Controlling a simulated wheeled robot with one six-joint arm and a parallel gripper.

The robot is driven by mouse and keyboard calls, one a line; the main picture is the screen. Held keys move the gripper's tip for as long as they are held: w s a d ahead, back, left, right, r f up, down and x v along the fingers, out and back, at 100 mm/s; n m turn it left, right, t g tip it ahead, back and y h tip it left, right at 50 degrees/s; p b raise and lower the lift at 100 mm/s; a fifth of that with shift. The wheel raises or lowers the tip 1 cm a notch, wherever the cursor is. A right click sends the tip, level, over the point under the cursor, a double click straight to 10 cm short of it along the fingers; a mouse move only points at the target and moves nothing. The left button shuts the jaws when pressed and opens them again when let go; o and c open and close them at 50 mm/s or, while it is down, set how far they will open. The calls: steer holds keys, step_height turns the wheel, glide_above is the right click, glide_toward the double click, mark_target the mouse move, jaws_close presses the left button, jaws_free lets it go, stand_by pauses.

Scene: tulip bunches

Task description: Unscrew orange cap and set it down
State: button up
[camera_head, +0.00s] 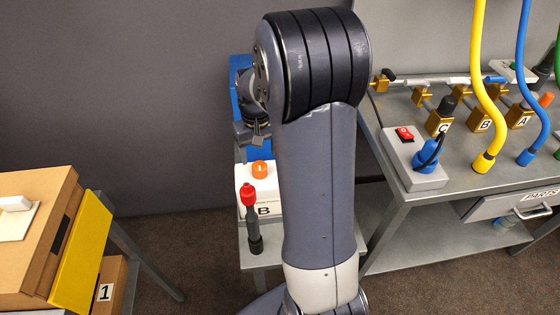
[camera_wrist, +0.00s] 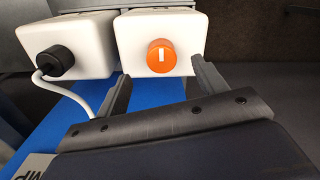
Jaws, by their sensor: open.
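The orange cap (camera_wrist: 161,57) is round with a white mark, on the near face of a white box (camera_wrist: 178,22) in the wrist view. It also shows in the head view (camera_head: 260,169) on top of the white box marked B. My gripper (camera_wrist: 161,71) is open and empty, its two fingers spread to the left and right of the cap's line. The cap appears just beyond the fingertips; I cannot tell the exact gap. In the head view my arm hides part of the box, and the fingers are hard to make out.
A dark tool with a red top (camera_head: 249,194) stands near box B. A bench (camera_head: 468,196) with hoses is right; cardboard boxes (camera_head: 35,190) are left.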

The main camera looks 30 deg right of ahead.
mark_target(260, 166)
step_height(260, 166, down, 7)
steer(key=shift+w+r, duration=0.15)
steer(key=shift+c, duration=0.4)
steer(key=c, duration=1)
steer(key=shift+o, duration=0.2)
steer(key=n, duration=0.4)
steer(key=shift+n, duration=0.6)
steer(key=n, duration=0.3)
steer(key=shift+d+r, duration=0.1)
steer(key=shift+n, duration=1.1)
